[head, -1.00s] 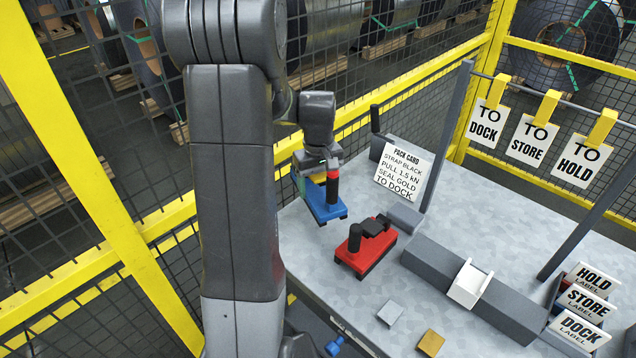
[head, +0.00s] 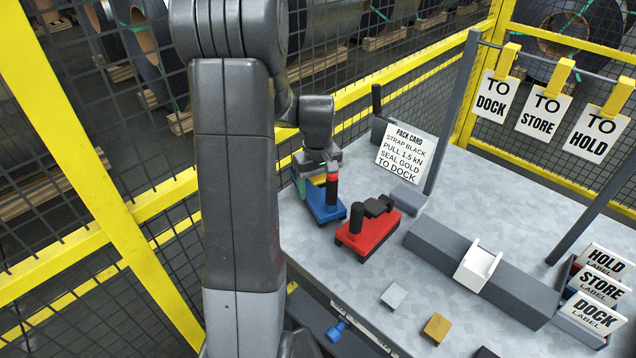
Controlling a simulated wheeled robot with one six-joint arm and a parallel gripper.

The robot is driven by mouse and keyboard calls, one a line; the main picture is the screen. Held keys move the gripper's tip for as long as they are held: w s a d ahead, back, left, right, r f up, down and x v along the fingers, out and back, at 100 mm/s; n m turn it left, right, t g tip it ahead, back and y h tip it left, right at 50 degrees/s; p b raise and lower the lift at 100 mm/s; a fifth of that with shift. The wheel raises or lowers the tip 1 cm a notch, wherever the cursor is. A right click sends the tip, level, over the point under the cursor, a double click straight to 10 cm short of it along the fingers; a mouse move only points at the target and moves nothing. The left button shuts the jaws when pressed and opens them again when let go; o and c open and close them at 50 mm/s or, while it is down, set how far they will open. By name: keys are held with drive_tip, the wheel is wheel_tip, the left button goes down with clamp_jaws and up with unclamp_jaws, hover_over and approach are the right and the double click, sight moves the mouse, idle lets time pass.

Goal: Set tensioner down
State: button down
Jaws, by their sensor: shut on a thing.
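The tensioner appears to be the blue-based tool (head: 326,211) with a black upright handle and a red band, at the table's left end in the head view. My gripper (head: 322,172) is above it and shut on it; the fingers are partly hidden by the wrist. The blue base looks level and is at or very near the grey tabletop; I cannot tell whether it touches. A red tool (head: 370,235) with black handles stands just right of it, with little room between them.
The pack card (head: 405,152) stands behind the tools. A long grey block (head: 435,245) with a white holder (head: 477,268) lies to the right. Silver (head: 393,295) and gold (head: 437,327) pieces lie in front. Yellow mesh fencing runs behind the table.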

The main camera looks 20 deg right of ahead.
drive_tip(key=shift+f, duration=0.3)
drive_tip(key=shift+f+b, duration=0.25)
drive_tip(key=shift+b, duration=0.05)
idle(0.3)
drive_tip(key=shift+c, duration=1.4)
unclamp_jaws()
drive_tip(key=shift+o, duration=0.6)
drive_tip(key=shift+f, duration=0.15)
wheel_tip(320, 180, up, 14)
wheel_tip(320, 180, down, 14)
drive_tip(key=shift+r, duration=0.25)
drive_tip(key=shift+f, duration=0.1)
